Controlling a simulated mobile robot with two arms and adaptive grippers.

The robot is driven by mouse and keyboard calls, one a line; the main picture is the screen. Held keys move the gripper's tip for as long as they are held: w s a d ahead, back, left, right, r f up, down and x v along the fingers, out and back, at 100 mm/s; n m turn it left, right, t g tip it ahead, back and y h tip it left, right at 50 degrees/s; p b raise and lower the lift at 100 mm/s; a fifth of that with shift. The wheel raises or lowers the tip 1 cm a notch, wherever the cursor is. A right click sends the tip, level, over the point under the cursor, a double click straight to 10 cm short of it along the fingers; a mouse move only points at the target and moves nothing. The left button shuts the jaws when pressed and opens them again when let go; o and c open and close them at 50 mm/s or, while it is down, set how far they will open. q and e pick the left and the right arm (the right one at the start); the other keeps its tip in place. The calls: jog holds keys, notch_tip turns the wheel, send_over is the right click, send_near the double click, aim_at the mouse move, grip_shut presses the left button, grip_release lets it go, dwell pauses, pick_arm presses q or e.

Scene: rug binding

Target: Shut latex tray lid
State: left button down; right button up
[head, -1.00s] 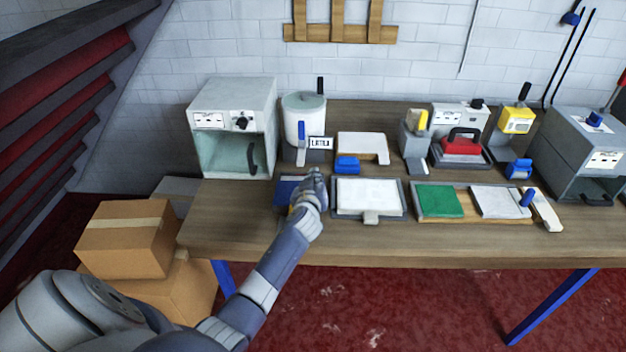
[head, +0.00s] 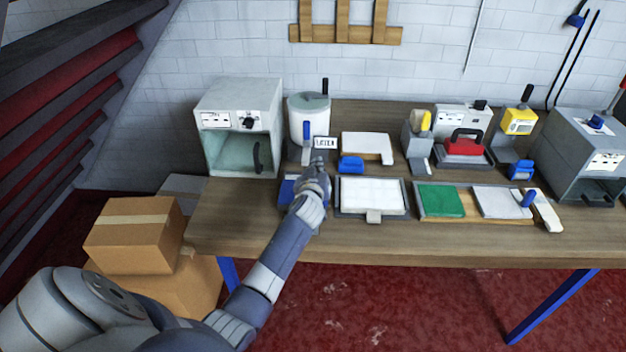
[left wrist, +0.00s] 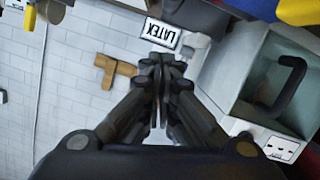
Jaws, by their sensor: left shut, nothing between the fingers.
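A shallow dark-rimmed tray (head: 408,212) with a white face and a pale tab (head: 374,216) at its front lies on the bench. I cannot tell whether the white face is a lid or the contents. A white pot (head: 305,124) with a LATEX sign (head: 324,143) stands behind it to the left. My left gripper (head: 318,165) is shut and empty, in front of the sign and left of the tray. In the left wrist view, the shut fingers (left wrist: 160,70) are close below the inverted LATEX sign (left wrist: 160,33). My right gripper is out of view.
An open-fronted grey cabinet (head: 239,125) stands left of the pot. A white slab (head: 366,146) and blue block (head: 351,164) lie behind the tray. A green pad (head: 440,200) lies to the right. The bench's front strip (head: 440,244) is clear.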

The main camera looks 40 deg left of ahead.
pick_arm(q)
jog(key=b+v, duration=0.2)
jog(key=v, duration=0.7)
jog(key=shift+s+d, duration=0.2)
jog(key=shift+s, duration=0.1)
